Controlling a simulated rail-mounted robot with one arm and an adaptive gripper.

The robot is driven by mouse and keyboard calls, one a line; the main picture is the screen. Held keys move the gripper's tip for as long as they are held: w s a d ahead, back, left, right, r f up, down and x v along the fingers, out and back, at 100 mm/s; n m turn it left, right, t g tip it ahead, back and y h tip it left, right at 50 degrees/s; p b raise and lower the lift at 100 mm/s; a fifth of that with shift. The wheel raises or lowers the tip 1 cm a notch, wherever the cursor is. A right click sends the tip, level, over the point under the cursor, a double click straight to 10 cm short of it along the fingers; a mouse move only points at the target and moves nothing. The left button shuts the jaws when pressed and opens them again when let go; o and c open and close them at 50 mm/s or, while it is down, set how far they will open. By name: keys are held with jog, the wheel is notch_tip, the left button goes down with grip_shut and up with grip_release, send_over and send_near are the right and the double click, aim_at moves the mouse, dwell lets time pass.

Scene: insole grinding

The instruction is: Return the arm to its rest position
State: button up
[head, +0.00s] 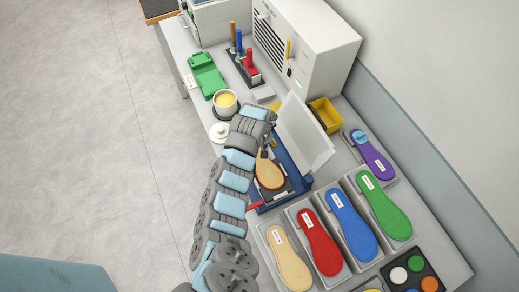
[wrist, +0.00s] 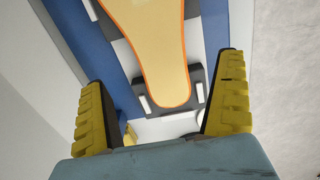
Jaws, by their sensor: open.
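My gripper (wrist: 165,115) shows in the wrist view with its two yellow ridged fingers wide apart and nothing between them. Ahead of the fingers an orange-edged, tan insole (wrist: 155,45) lies on a dark holder with white blocks, inside a blue-sided machine. In the head view the same insole (head: 269,173) lies in the blue machine (head: 292,172), whose pale lid stands raised. My arm reaches up from the bottom to this machine. Its end is beside the machine's left side, and my fingertips are hard to make out there.
Yellow, red, blue and green insoles (head: 320,243) lie in grey trays at the front, with a purple one (head: 372,155) at right. A pot (head: 226,101), a white lid (head: 219,132) and a green object (head: 207,75) stand left. A white cabinet (head: 315,45) stands behind. The floor at left is clear.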

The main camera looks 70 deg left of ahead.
jog(key=shift+r, duration=0.9)
